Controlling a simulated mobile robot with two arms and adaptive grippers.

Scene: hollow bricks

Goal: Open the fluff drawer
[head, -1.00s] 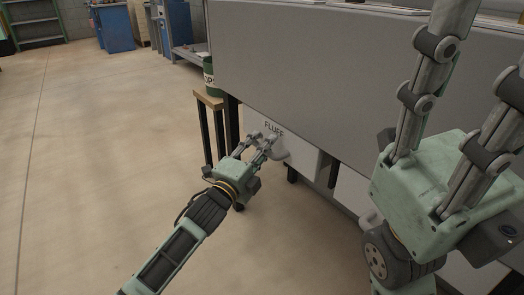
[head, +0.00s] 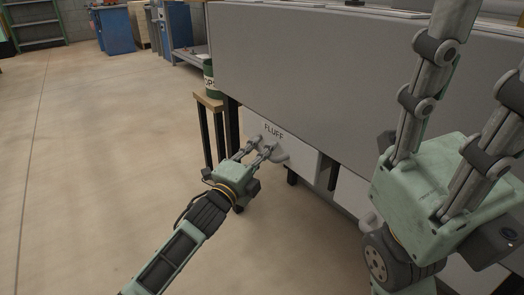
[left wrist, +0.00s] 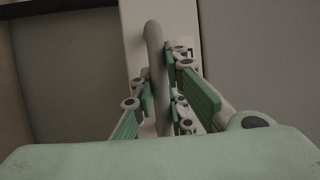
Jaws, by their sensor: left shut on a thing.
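The fluff drawer (head: 297,146) is a pale drawer labelled FLUFF under the grey bench. Its grey handle (head: 280,156) sticks out of the front below the label. My left gripper (head: 262,149) is at the handle. In the left wrist view the curved grey handle (left wrist: 153,42) runs between the green finger pads of my left gripper (left wrist: 165,95), which is shut on it. The fingers partly hide the lower handle. I cannot tell whether the drawer stands out from the bench. My right gripper (head: 482,80) is large in the foreground, fingers spread and empty, tips cut off by the frame.
The grey bench panel (head: 320,75) overhangs the drawer. Blue cabinets (head: 115,30) stand far back. The floor (head: 100,150) at left is clear.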

